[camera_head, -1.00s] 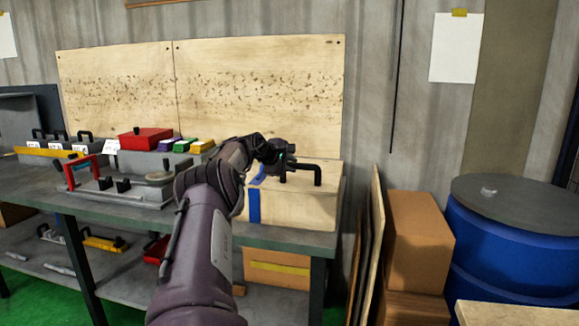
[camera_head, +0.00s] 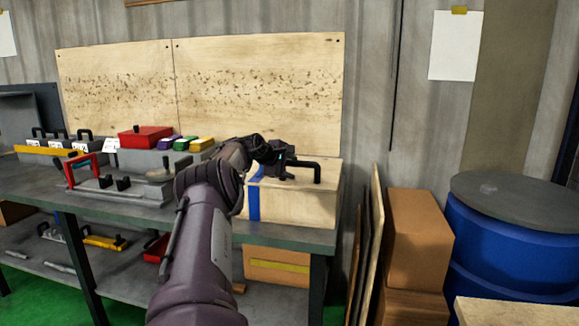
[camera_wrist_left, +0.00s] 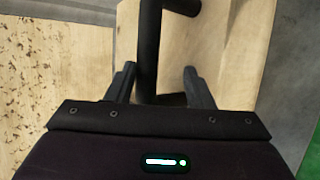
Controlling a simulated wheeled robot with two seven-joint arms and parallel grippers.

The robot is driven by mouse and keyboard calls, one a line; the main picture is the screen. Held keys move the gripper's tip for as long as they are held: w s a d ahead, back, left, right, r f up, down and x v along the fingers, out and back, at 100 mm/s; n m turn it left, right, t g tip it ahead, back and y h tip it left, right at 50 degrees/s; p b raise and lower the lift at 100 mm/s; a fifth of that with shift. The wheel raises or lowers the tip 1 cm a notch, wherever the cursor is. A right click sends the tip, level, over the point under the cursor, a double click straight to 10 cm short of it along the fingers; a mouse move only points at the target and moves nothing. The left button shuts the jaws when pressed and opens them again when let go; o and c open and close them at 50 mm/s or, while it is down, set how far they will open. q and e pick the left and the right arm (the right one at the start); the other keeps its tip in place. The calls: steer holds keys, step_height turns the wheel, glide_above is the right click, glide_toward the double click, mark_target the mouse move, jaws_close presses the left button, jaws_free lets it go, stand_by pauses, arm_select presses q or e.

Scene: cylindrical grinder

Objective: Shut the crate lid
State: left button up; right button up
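The crate (camera_head: 295,207) is a pale wooden box with a blue vertical strip, at the right end of the workbench. Its wooden lid (camera_head: 327,179) lies across the top and looks about level; whether it is fully seated I cannot tell. A black bar handle (camera_head: 307,164) stands on the lid. My left gripper (camera_head: 281,165) is over the lid at the handle's left end. In the left wrist view the open fingers (camera_wrist_left: 160,82) straddle the black handle (camera_wrist_left: 148,45), with a clear gap on the right side. My right gripper is out of view.
A grey fixture with a red handle (camera_head: 82,165) and a red box (camera_head: 145,137) sit left on the workbench (camera_head: 285,237). A wooden board (camera_head: 260,90) stands behind. Cardboard boxes (camera_head: 418,240) and a blue drum (camera_head: 510,250) stand to the right.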

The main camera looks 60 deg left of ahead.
arm_select(q)
steer(key=shift+d+f, duration=0.1)
steer(key=shift+f, duration=0.05)
steer(key=shift+s, duration=0.15)
steer(key=shift+s+d+r, duration=0.15)
steer(key=shift+r, duration=0.05)
steer(key=b+v, duration=0.1)
steer(key=v, duration=0.6)
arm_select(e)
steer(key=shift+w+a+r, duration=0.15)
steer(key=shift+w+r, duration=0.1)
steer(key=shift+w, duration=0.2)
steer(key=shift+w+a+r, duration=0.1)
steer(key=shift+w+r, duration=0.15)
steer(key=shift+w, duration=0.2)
arm_select(q)
steer(key=shift+r, duration=0.1)
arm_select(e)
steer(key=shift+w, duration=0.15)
